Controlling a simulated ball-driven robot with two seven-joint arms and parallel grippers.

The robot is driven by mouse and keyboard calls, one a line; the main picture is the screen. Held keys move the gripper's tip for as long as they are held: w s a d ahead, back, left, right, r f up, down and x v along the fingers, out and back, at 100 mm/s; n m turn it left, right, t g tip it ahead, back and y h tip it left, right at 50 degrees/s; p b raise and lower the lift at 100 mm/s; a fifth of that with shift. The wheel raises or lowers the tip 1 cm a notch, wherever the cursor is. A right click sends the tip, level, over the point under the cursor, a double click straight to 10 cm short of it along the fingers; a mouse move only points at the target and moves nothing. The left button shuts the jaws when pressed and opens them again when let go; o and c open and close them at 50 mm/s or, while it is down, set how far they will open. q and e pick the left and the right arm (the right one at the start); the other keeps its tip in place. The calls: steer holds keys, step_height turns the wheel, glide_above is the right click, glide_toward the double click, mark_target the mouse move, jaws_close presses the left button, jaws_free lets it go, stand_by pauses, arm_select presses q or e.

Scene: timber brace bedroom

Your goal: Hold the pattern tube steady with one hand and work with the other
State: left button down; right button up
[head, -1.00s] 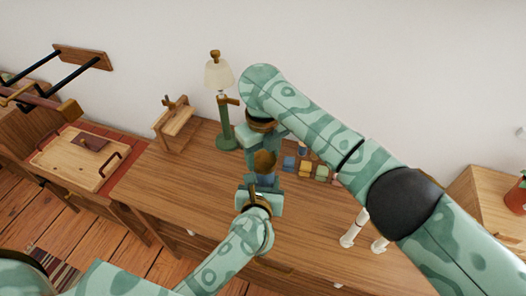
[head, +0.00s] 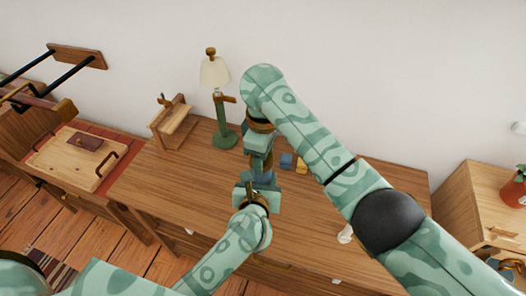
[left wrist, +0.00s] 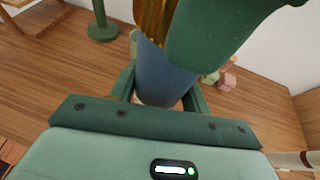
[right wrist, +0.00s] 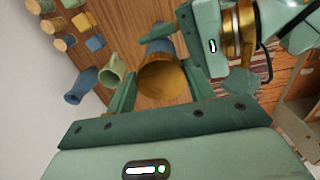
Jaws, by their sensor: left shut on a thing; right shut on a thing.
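The pattern tube (head: 263,180) is blue and stands between my two grippers, mostly hidden in the head view. The left wrist view shows its blue body (left wrist: 165,78) between the fingers of my left gripper (head: 258,190), which is shut on it. A brown round cap (right wrist: 163,80) is at the tube's upper end; its top faces the right wrist camera. My right gripper (head: 261,157) is above the left one and shut on this cap. Some brown also shows in the left wrist view (left wrist: 150,22). Whether the cap is seated or loosened cannot be told.
The wooden desk (head: 165,185) has clear room at left and front. A green lamp (head: 224,135) and a small wooden stand (head: 172,122) are at the back. Several coloured blocks and cups, including a green cup (right wrist: 112,70), lie behind the tube, partly hidden by my right arm.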

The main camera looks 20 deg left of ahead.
steer(key=m, duration=0.6)
steer(key=shift+s, duration=0.1)
steer(key=m, duration=0.6)
steer(key=shift+s+a+m, duration=0.1)
steer(key=shift+a+m, duration=0.05)
steer(key=shift+m, duration=0.15)
steer(key=m, duration=0.6)
steer(key=shift+a, duration=0.15)
steer(key=m, duration=0.6)
steer(key=shift+a, duration=0.15)
steer(key=o, duration=1)
steer(key=shift+o, duration=0.2)
step_height(320, 180, up, 12)
